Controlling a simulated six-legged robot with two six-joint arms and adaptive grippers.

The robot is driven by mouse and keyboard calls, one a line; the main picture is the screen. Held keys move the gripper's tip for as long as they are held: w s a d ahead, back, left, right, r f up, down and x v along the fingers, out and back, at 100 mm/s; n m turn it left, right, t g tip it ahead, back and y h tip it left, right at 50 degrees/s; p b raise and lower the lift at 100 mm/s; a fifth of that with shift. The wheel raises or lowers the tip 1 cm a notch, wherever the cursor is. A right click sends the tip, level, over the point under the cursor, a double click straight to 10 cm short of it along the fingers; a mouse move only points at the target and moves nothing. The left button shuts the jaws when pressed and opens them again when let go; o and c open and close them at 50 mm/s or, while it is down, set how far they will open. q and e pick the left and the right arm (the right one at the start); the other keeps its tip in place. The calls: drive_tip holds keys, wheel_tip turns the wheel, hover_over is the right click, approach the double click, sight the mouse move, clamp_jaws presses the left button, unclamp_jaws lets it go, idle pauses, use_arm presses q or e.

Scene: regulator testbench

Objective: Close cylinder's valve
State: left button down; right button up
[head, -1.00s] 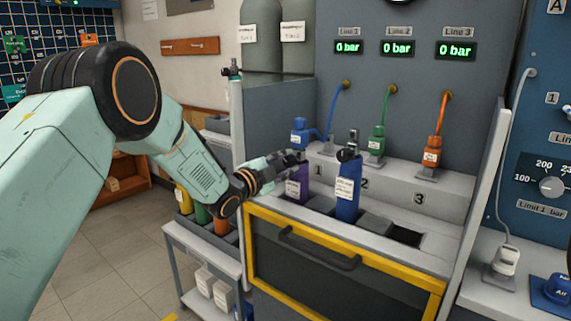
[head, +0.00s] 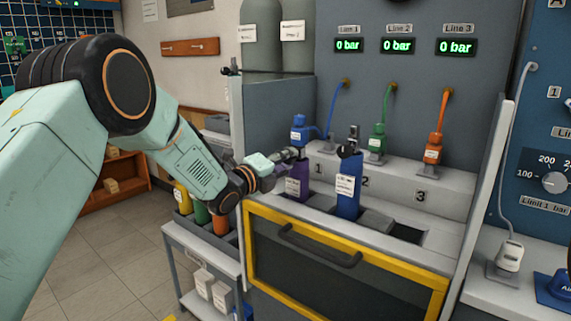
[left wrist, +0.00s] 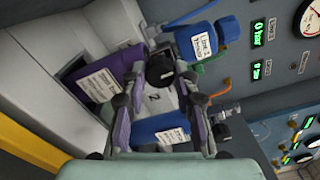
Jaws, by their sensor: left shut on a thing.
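A purple cylinder (head: 297,184) with a white label stands upright in slot 1 of the bench. It also shows in the left wrist view (left wrist: 108,72). My left gripper (head: 298,153) is at its top, reaching in from the left. In the left wrist view its two fingers (left wrist: 160,75) stand on either side of a black round valve knob (left wrist: 161,69) and are shut on it; the contact is partly hidden. A blue cylinder (head: 348,185) with a black valve stands to the right, at slot 2. My right gripper is not in view.
Blue (head: 300,130), green (head: 377,142) and orange (head: 433,150) hose connectors stand behind the slots. All three line displays (head: 397,46) read 0 bar. Slot 3 has an empty dark opening (head: 405,233). A cart (head: 195,250) with several cylinders stands at left.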

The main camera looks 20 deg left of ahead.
use_arm(q)
drive_tip(key=shift+m, duration=0.6)
drive_tip(key=c, duration=1)
unclamp_jaws()
drive_tip(key=v, duration=1.2)
drive_tip(key=shift+r, duration=0.1)
